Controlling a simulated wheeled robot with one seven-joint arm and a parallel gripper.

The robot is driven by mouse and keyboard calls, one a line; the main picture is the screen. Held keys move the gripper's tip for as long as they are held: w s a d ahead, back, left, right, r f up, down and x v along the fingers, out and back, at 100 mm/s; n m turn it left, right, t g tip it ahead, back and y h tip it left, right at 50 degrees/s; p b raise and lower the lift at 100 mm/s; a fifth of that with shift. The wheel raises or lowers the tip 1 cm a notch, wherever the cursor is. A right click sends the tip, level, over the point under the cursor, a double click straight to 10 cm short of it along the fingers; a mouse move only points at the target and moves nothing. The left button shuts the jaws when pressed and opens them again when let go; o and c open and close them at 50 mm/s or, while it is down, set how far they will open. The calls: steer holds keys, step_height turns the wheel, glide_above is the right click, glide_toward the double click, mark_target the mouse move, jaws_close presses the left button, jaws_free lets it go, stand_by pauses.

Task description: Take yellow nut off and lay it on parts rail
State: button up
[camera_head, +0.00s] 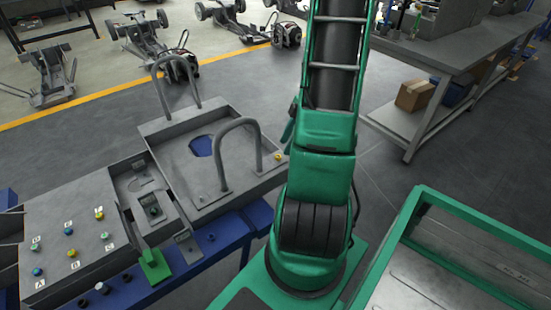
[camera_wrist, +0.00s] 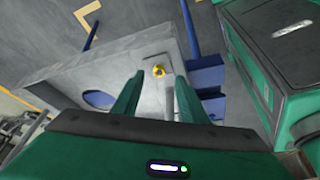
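The yellow nut (camera_head: 278,156) sits on the right corner of a grey box-like fixture (camera_head: 180,135) with two bent handles. In the wrist view the nut (camera_wrist: 158,71) shows between and beyond the fingertips of my gripper (camera_wrist: 157,80). My gripper is open, with a wide empty gap between its green fingers. It points toward the nut without touching it. A blue rail (camera_head: 190,268) with several dark round pieces runs along the near side of the bench; I cannot tell surely whether it is the parts rail. In the head view my arm hides the gripper.
A sloped grey panel (camera_head: 60,230) with several yellow and blue-green knobs stands at the left. A green-framed table (camera_head: 470,225) is at the right. A workbench (camera_head: 440,75) with boxes stands behind. Handles (camera_head: 222,150) rise beside the nut. Open floor lies between.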

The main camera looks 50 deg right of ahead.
mark_target(277, 156)
steer(key=x, duration=0.5)
steer(key=shift+w+a+r, duration=0.15)
steer(key=shift+w+a, duration=0.05)
steer(key=shift+w, duration=0.05)
jaws_close()
